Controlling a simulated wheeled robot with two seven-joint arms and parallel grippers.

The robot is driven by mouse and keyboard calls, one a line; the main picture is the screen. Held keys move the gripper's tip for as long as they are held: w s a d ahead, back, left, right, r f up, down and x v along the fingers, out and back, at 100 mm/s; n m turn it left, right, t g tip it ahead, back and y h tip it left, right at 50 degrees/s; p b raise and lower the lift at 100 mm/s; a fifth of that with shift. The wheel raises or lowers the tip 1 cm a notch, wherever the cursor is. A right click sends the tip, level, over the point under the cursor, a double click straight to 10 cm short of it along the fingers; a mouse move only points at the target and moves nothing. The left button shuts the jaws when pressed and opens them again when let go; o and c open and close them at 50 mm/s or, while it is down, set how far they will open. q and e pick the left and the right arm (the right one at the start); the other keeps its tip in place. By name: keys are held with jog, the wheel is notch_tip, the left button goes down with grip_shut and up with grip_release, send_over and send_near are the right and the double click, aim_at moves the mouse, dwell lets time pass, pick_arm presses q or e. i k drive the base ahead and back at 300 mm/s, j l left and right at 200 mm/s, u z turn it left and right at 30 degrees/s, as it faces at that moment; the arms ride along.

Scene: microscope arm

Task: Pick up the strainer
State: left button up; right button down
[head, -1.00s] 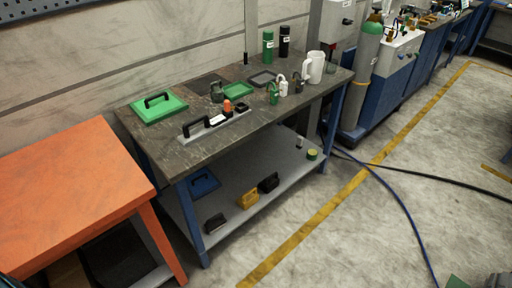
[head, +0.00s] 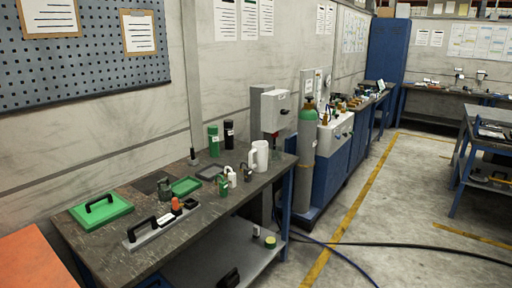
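I cannot make out a strainer with certainty; the objects on the dark workbench (head: 115,252) are small in the head view. On the bench are a green plate with a black handle (head: 102,211), a long grey plate with a black handle (head: 150,232), a dark green-grey pot (head: 164,190) and a green tray (head: 186,186). A small green bottle (head: 223,189), a small white bottle (head: 232,178) and a white pitcher (head: 261,155) stand toward the bench's far end. Neither of my grippers is in view.
A green bottle (head: 213,141) and a black bottle (head: 229,135) stand at the wall side. An orange table (head: 30,262) is at lower left. Hoses cross the floor; the floor at right is mostly open.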

aim_at(165, 194)
jog(key=i+j+u, duration=0.25)
jog(key=i, duration=0.3)
jog(key=i+l+u, duration=0.2)
jog(key=i+l, duration=0.2)
jog(key=i+l+u, duration=0.15)
jog(key=i+l, duration=0.2)
jog(key=i+l+u, duration=0.2)
jog(key=l, duration=0.35)
jog(key=i+l, duration=0.1)
jog(key=i+l+u, duration=0.15)
jog(key=l, duration=0.15)
